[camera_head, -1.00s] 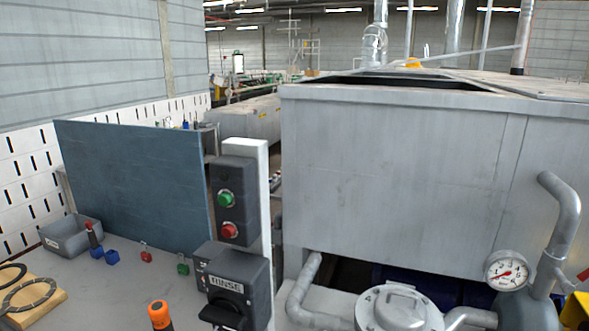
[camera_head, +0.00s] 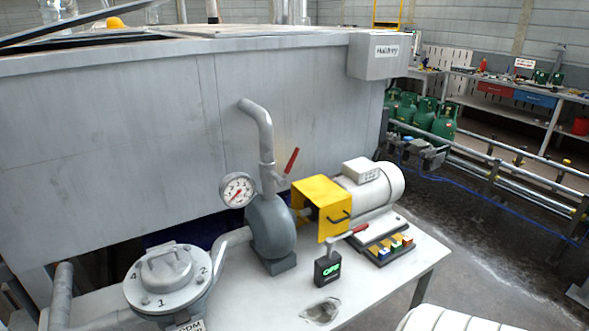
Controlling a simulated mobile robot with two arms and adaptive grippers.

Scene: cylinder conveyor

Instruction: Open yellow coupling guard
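The yellow coupling guard (camera_head: 317,192) sits between the grey pump (camera_head: 268,232) and the white motor (camera_head: 375,187) on the pale bench. It is a bent yellow cover with a dark handle (camera_head: 340,217) on its front face. It appears lowered over the coupling, with part of a shaft showing at its left side. Neither of my grippers shows in the head view. A white rounded shape at the bottom edge may be part of my own arm.
A pressure gauge (camera_head: 237,190) and a red-handled valve (camera_head: 290,162) stand left of the guard. A numbered round housing (camera_head: 168,279) is at lower left.

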